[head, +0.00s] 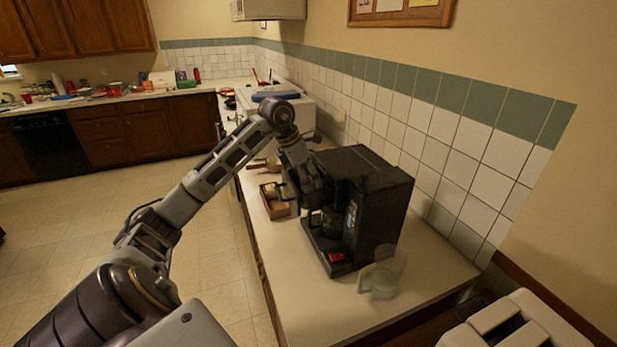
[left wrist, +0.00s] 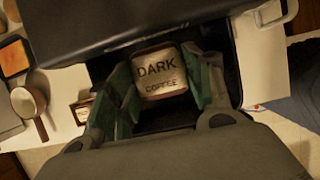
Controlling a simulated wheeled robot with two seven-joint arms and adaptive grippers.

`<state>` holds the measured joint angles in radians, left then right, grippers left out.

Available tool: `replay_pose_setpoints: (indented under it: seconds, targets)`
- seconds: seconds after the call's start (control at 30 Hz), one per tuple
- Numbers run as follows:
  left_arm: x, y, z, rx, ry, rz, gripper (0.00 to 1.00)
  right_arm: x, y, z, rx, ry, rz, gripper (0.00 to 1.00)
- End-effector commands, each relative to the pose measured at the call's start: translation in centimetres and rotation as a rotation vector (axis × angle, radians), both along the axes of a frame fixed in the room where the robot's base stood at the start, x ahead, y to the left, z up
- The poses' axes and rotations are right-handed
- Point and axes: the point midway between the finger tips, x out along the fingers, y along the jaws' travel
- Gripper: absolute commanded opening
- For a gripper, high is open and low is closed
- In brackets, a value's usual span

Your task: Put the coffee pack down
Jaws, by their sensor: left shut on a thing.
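The coffee pack (left wrist: 160,76) is a small pale block with brown edges, marked "DARK COFFEE", in the left wrist view. My left gripper (left wrist: 165,74) is shut on it, with a green-lined finger on each side. In the head view my left gripper (head: 312,188) is at the left side of the black coffee maker (head: 377,205), above the counter. The pack cannot be made out there. The pack's underside and any contact below it are hidden. My right gripper is not in view.
A brown open box (head: 273,209) lies on the counter left of the coffee maker. A clear jug (head: 381,281) stands in front of it. The left wrist view shows a mug (left wrist: 27,101). The front counter (head: 345,315) has bare room. A pale slotted object (head: 515,325) is at lower right.

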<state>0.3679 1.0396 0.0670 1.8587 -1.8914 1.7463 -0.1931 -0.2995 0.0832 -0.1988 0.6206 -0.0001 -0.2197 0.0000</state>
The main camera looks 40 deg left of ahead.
Motion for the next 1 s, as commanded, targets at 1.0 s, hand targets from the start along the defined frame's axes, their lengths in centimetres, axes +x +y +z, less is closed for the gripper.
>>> replay_pose_setpoints:
  seconds: [1.0]
  targets:
    - [0.0, 0.0, -0.2, 0.000, -0.001, 0.000, 0.73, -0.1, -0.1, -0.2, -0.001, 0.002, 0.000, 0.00]
